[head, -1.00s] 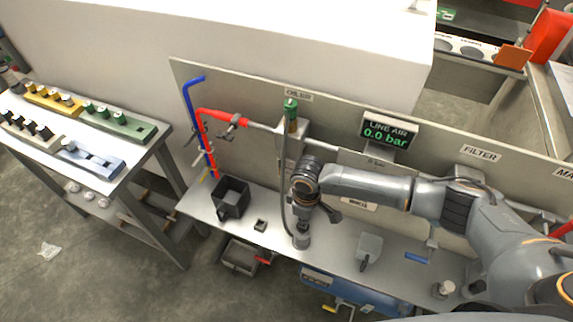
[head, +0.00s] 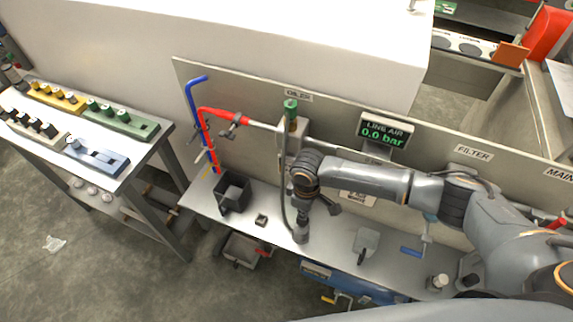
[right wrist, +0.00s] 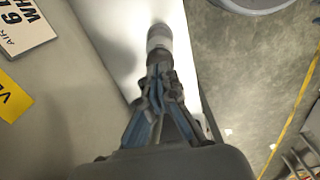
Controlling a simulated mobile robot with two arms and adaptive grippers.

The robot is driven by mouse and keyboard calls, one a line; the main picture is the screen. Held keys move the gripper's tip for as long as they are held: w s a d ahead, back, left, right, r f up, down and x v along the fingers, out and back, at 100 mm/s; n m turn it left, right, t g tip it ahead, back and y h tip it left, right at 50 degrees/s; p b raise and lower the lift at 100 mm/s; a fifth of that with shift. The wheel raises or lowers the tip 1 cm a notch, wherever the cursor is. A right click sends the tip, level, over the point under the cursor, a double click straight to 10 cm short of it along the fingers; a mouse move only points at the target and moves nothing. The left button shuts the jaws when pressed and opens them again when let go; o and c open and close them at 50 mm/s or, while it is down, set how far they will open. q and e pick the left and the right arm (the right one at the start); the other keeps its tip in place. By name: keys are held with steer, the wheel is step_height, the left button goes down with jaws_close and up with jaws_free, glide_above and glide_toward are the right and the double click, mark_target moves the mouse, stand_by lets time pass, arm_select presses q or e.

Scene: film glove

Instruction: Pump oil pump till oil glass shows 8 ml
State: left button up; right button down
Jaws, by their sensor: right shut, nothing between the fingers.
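The oil pump (head: 301,236) is a small grey upright cylinder on the bench, and a dark hose (head: 283,185) runs up from it. The oiler with its oil glass (head: 293,125) is on the back panel under a green cap; some amber shows, but its level is too small to read. My right gripper (head: 302,217) is shut and empty, pointing down just above the pump. In the right wrist view its closed fingertips (right wrist: 158,70) meet the pump's pale and grey top (right wrist: 158,40); I cannot tell if they touch. My left gripper is not in view.
A black open box (head: 233,191) and a small dark block (head: 261,220) stand left of the pump. A grey paddle-shaped piece (head: 366,241) lies to the right. The line air display (head: 387,130) reads 0.0 bar. A side table (head: 110,160) with coloured racks stands left.

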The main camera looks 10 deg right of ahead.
steer(key=shift+f, duration=0.1)
steer(key=shift+f+b, duration=0.9)
steer(key=shift+f, duration=0.75)
steer(key=shift+r, duration=0.15)
steer(key=shift+r+p, duration=1.75)
steer(key=shift+p, duration=0.5)
step_height(320, 180, up, 6)
steer(key=p, duration=0.6)
steer(key=shift+p, duration=0.4)
